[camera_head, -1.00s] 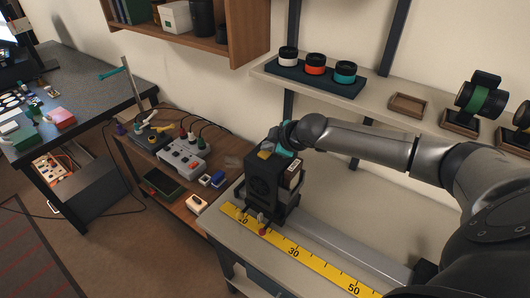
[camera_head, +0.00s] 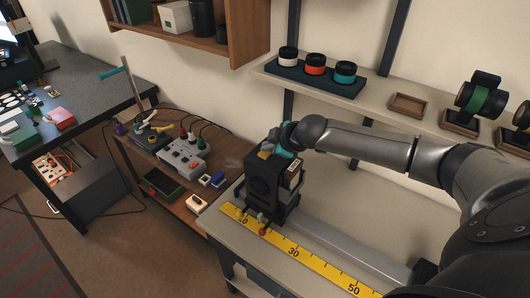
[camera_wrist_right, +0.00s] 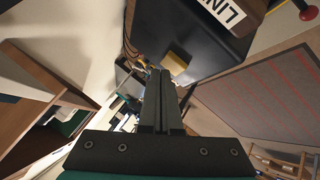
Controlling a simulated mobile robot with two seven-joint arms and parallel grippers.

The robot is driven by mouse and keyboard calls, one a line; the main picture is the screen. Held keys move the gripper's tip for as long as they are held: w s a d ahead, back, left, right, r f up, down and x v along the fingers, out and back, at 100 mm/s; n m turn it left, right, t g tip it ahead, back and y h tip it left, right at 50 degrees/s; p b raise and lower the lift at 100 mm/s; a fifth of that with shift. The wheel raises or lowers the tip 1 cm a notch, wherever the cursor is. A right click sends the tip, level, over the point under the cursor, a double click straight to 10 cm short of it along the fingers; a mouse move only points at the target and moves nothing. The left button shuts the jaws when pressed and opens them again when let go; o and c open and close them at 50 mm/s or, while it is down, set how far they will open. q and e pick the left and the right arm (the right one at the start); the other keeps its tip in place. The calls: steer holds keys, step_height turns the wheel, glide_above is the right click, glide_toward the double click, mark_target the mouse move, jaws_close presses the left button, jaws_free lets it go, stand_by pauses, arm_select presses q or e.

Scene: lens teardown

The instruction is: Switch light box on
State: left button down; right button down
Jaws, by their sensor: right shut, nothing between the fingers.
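The black light box (camera_head: 268,187) stands on the rail beside the yellow ruler, at the left end of the bench. A yellow block, which looks like its switch (camera_head: 264,154), sits on its top; it also shows in the right wrist view (camera_wrist_right: 177,63). The light box's dark body (camera_wrist_right: 190,30) fills the upper part of that view, with a white label. My right gripper (camera_wrist_right: 162,75) is shut and empty, its fingertips close beside the yellow block. I cannot tell whether they touch. In the head view the box and arm partly hide this gripper. My left gripper is not in view.
A yellow ruler (camera_head: 295,253) runs along the bench front. Behind, a wall shelf (camera_head: 385,105) holds a dark tray (camera_head: 315,77) with three ringed lenses. A low wooden table (camera_head: 180,170) with a grey control box (camera_head: 184,158) and cables stands to the left.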

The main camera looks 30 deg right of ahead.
mark_target(268, 155)
steer(key=shift+f, duration=0.35)
stand_by(0.3)
steer(key=shift+r+p, duration=0.45)
steer(key=shift+p, duration=0.35)
step_height(268, 155, up, 6)
steer(key=p, duration=0.7)
steer(key=shift+r, duration=0.1)
